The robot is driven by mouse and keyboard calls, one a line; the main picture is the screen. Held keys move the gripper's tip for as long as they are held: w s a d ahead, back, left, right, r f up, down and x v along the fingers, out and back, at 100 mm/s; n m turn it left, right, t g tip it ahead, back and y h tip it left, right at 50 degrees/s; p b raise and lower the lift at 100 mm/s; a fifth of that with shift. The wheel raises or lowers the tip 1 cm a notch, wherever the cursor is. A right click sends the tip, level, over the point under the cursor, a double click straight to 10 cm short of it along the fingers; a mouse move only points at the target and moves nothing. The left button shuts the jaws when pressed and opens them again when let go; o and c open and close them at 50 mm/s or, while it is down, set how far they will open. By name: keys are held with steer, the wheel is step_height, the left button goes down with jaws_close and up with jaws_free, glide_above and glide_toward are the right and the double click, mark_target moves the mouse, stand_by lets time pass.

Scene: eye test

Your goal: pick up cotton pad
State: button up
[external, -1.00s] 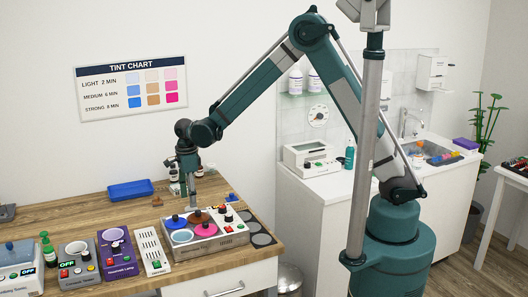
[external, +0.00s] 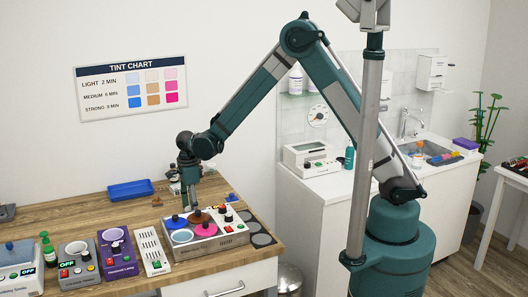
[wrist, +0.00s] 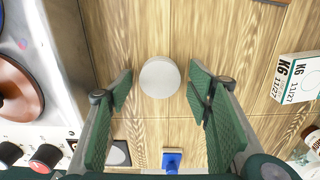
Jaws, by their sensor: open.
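The cotton pad (wrist: 160,77) looks like a white round disc lying on the wooden table. In the wrist view it sits between my two green fingers, with bare wood showing on both sides of it. My gripper (wrist: 160,88) is open and empty, and its fingertips are apart from the pad's edges. In the external view my gripper (external: 189,203) points down over the table, just behind the tabletop device with coloured pots. The pad cannot be made out in the external view.
The device with coloured pots (external: 232,239) is close on the left in the wrist view. A K6 box (wrist: 291,79) stands at the right. A blue-handled item (wrist: 172,161) lies near the bottom.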

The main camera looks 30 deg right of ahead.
steer(key=c, duration=0.7)
steer(key=shift+r, duration=0.2)
steer(key=shift+r, duration=4.85)
